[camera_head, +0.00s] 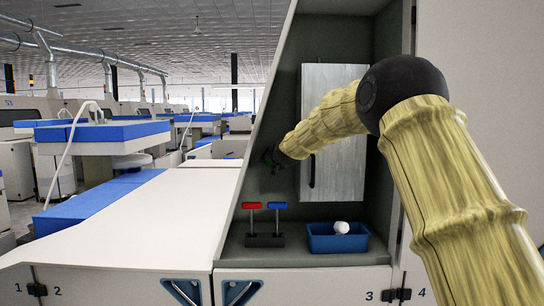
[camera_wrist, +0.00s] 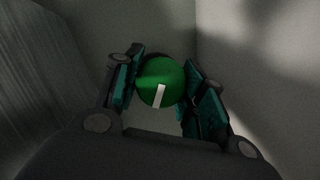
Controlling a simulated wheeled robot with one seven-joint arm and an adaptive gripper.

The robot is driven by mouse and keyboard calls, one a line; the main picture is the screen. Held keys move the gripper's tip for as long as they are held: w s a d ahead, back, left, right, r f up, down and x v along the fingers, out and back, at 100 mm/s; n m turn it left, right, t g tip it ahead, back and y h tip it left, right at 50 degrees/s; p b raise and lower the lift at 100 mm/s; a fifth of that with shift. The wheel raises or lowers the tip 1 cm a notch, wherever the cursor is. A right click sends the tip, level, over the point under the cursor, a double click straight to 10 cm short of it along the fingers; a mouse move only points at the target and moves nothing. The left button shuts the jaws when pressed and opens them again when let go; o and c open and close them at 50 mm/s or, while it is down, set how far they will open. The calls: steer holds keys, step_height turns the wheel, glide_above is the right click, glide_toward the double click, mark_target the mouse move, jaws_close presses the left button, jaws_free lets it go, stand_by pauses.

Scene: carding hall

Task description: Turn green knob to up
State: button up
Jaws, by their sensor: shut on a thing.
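The green knob (camera_wrist: 158,80) shows in the wrist view as a round disc with a white mark. The mark starts near the knob's middle and runs down, tilted slightly. My gripper (camera_wrist: 160,88) has one finger on each side of the knob and is shut on it. In the head view, my gripper (camera_head: 274,158) is at the left inner wall of the recess, at the end of my yellow arm. The knob is too dark or hidden to make out there.
A grey door panel (camera_head: 345,185) with a dark handle is on the recess's back wall. Below stand a red lever (camera_head: 251,206) and a blue lever (camera_head: 277,206), beside a blue bin (camera_head: 325,243) holding a white round thing (camera_head: 342,227). A white counter (camera_head: 140,220) extends left.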

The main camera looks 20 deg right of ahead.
steer(key=n+h, duration=0.1)
steer(key=n+g+p, duration=0.1)
steer(key=n, duration=0.1)
steer(key=shift+a+f+h, duration=0.2)
steer(key=shift+f+h, duration=0.15)
steer(key=shift+h, duration=0.05)
steer(key=shift+d+f+n+g+h, duration=0.1)
steer(key=shift+f+n+g+h, duration=0.15)
steer(key=shift+n+h, duration=0.55)
steer(key=shift+n, duration=0.3)
steer(key=o, duration=1)
steer(key=shift+r, duration=0.15)
steer(key=shift+o, duration=0.2)
steer(key=shift+r, duration=0.25)
